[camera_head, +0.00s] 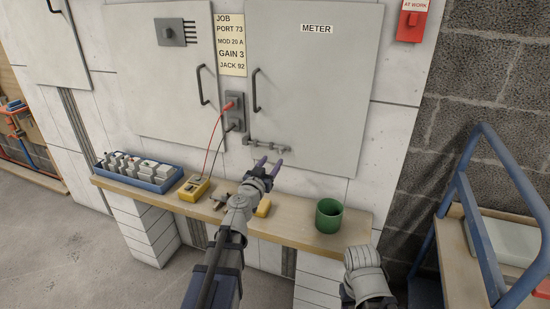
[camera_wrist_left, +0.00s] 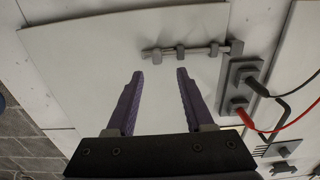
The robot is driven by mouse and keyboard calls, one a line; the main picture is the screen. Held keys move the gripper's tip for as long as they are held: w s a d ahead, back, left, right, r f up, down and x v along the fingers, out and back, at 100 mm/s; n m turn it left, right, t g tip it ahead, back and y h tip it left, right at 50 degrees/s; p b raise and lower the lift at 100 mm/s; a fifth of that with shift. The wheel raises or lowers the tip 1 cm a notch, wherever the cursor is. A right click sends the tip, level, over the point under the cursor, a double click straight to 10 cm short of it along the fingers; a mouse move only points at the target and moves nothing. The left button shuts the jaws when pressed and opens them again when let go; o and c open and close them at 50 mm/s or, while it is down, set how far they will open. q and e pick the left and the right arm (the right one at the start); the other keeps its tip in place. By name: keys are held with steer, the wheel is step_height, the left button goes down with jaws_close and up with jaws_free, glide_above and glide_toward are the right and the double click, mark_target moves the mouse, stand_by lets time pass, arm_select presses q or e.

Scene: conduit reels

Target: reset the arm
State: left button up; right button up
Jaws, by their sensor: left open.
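My left arm reaches up from the bottom of the head view over the wooden shelf. Its left gripper (camera_head: 268,164) is open, with its two purple fingers apart and nothing between them. It is in front of the grey cabinet, below the bolt latch (camera_head: 266,146). In the left wrist view the open fingers (camera_wrist_left: 159,74) point at the grey panel, with the latch (camera_wrist_left: 190,50) just beyond them and apart from them. Part of my right arm shows at the lower right of the head view; its gripper is not visible.
The shelf (camera_head: 294,231) holds a blue tray (camera_head: 153,184) of parts, a yellow meter (camera_head: 193,188) and a green cup (camera_head: 329,215). Red and black leads run from the meter to a socket box (camera_head: 234,110). A blue-railed cart (camera_head: 472,225) stands right.

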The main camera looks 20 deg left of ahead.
arm_select(q)
steer(key=shift+s, duration=0.55)
